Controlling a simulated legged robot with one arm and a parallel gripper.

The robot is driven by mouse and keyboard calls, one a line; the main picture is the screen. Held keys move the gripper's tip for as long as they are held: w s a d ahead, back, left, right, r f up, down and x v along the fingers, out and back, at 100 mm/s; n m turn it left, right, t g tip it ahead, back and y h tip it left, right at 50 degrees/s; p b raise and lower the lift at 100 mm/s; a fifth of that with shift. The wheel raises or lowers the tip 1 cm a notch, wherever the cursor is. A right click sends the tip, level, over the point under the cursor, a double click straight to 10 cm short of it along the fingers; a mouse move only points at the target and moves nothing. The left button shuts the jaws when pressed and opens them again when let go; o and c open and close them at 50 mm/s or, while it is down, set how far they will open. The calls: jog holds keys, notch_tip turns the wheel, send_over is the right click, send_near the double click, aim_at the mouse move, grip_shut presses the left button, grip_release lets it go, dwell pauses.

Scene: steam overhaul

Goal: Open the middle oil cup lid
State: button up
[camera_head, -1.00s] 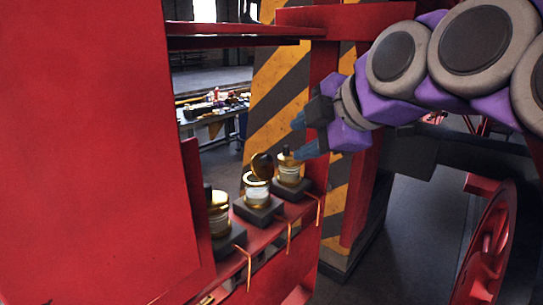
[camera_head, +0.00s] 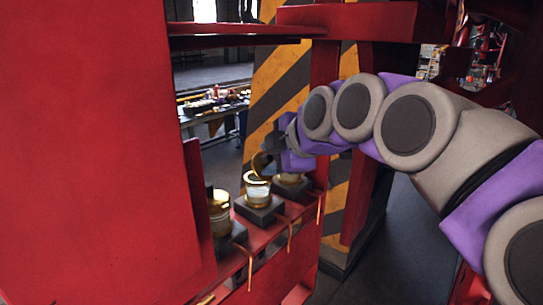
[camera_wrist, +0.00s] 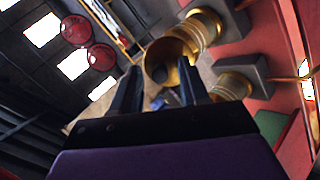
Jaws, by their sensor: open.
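The middle oil cup (camera_head: 257,192) is a brass and glass cup on a dark block on the red ledge. Its round brass lid (camera_head: 261,164) stands tilted up from the cup; the wrist view also shows the lid (camera_wrist: 160,50) as a brass disc beside its cup (camera_wrist: 207,25). My gripper (camera_head: 273,150) is open, right by the lid at its far side. In the wrist view my gripper (camera_wrist: 159,68) has its two fingers apart, with the lid just ahead of and between the tips. Whether they touch it I cannot tell.
A near oil cup (camera_head: 219,214) stands left of the middle one. A far oil cup (camera_head: 291,182) is partly hidden under my gripper and also shows in the wrist view (camera_wrist: 232,86). A red panel (camera_head: 90,150) fills the left. A yellow-black striped pillar (camera_head: 275,95) stands behind.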

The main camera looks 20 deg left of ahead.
jog(key=shift+c, duration=0.2)
grip_shut()
jog(key=shift+d+f+b, duration=0.1)
jog(key=shift+b, duration=0.25)
jog(key=d+f+t+y+b, duration=0.1)
jog(key=y+b, duration=0.1)
jog(key=b, duration=0.2)
jog(key=s+d+f+m+t+y+b, duration=0.1)
jog(key=y+b, duration=0.2)
jog(key=b, duration=0.2)
jog(key=d+t+y+b, duration=0.1)
jog(key=t+y+b, duration=0.1)
jog(key=b, duration=0.3)
jog(key=shift+s+d+f+m+y, duration=0.3)
jog(key=shift+s+f, duration=0.05)
jog(key=shift+f, duration=0.05)
